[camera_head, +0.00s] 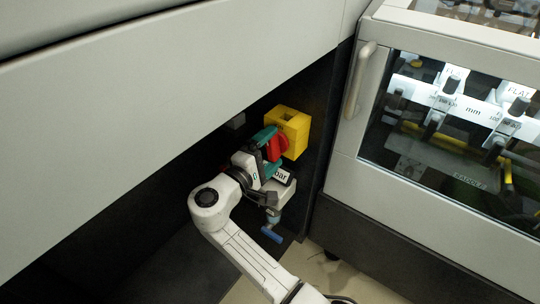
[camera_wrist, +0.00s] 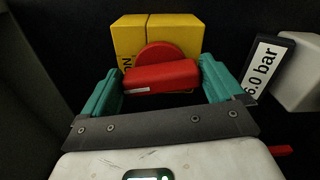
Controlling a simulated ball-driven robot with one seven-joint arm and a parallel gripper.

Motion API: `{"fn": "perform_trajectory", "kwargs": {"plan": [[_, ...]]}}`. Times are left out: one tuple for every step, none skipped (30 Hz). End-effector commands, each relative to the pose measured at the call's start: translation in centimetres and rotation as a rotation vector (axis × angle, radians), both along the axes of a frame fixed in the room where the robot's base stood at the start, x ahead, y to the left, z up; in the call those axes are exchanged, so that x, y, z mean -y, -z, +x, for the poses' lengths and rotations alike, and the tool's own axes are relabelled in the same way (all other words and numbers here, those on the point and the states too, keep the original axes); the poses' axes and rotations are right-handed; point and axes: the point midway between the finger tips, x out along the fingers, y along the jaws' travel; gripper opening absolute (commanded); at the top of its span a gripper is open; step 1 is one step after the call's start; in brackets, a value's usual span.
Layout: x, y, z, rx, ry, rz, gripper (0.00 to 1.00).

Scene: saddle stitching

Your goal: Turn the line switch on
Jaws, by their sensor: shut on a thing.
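The line switch is a yellow box (camera_head: 295,128) with a red rotary handle (camera_head: 278,146), mounted on the dark wall of a recess. In the wrist view the yellow box (camera_wrist: 155,38) stands behind the red handle (camera_wrist: 160,76), whose bar lies about level across the picture. My gripper (camera_head: 269,152) has teal fingers and reaches into the recess at the switch. In the wrist view my gripper (camera_wrist: 160,84) has one finger at each end of the red bar and is shut on it. The lettering on the box is mostly hidden by the left finger.
A "6.0 bar" label (camera_wrist: 264,66) and a pale fitting (camera_wrist: 300,75) sit just right of the switch. A blue handle (camera_head: 271,234) hangs below. A cabinet with a window (camera_head: 450,130) and a vertical door handle (camera_head: 359,80) stands at the right. A large grey panel (camera_head: 150,90) overhangs the recess.

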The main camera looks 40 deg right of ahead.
Motion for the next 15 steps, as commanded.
{"fn": "perform_trajectory", "kwargs": {"plan": [[-0.05,0.44,-0.06,0.027,0.0,0.008,0.64],[-0.05,0.45,-0.06,0.043,0.001,0.012,0.64],[-0.05,0.45,-0.06,0.064,0.001,0.019,0.64],[-0.05,0.45,-0.06,0.078,0.001,0.023,0.64],[-0.04,0.45,-0.07,0.092,0.001,0.027,0.64],[-0.04,0.43,-0.08,0.108,0.001,0.031,0.64],[-0.04,0.42,-0.08,0.118,0.001,0.034,0.64],[-0.04,0.4,-0.08,0.129,0.001,0.036,0.64],[-0.05,0.39,-0.08,0.141,0.001,0.04,0.64],[-0.04,0.38,-0.09,0.147,0.001,0.041,0.64],[-0.05,0.37,-0.09,0.154,0.001,0.043,0.64],[-0.05,0.36,-0.09,0.161,0.001,0.045,0.64],[-0.04,0.36,-0.09,0.166,0.001,0.046,0.64],[-0.04,0.35,-0.09,0.17,0.001,0.047,0.64],[-0.05,0.34,-0.1,0.173,0.001,0.048,0.64]]}}
